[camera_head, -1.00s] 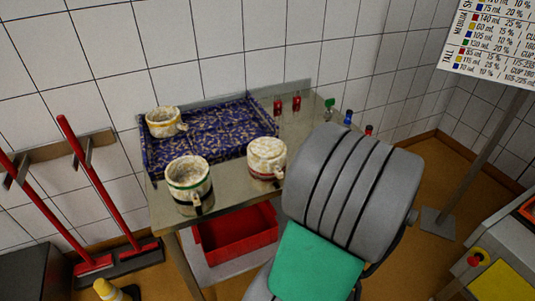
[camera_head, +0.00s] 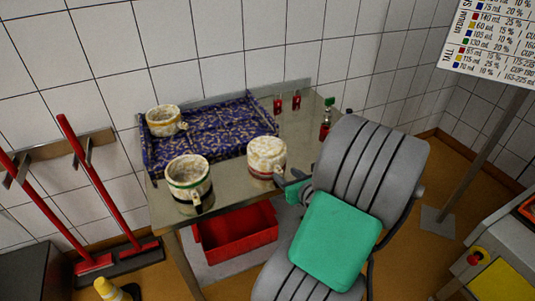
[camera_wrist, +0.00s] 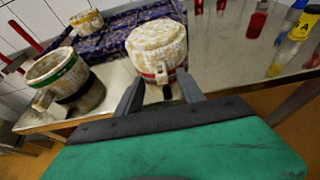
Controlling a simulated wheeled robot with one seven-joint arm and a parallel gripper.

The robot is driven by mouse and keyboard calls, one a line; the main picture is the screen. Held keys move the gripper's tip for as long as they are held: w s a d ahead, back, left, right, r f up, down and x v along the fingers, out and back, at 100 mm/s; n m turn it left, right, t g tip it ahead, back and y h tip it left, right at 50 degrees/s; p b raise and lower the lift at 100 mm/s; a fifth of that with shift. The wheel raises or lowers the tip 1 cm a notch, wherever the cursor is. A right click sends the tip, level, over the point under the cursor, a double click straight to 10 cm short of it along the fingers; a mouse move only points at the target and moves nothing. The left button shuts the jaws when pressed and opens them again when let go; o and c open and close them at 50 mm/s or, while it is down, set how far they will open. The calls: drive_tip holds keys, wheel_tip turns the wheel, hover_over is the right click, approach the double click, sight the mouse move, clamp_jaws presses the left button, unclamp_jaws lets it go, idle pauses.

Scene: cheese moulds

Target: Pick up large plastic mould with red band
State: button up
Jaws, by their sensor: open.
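The large plastic mould with a red band (camera_head: 267,157) stands on the metal table, right of the patterned tray. It is whitish and stained, and looks turned over, with a closed top. In the wrist view the mould (camera_wrist: 157,52) is straight ahead, with its red band and a small handle low down facing me. My gripper (camera_head: 291,180) is just right of the mould in the head view.
A green-banded mould (camera_head: 188,181) stands close left on the table (camera_head: 225,188). A yellow-banded mould (camera_head: 165,120) is on the blue patterned tray (camera_head: 205,148). Small red items (camera_head: 296,100) and bottles (camera_head: 325,122) stand at the right back. A red bin (camera_head: 238,232) is below.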

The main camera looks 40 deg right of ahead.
sight(279, 170)
drive_tip(key=x, duration=0.6)
clamp_jaws()
idle(0.6)
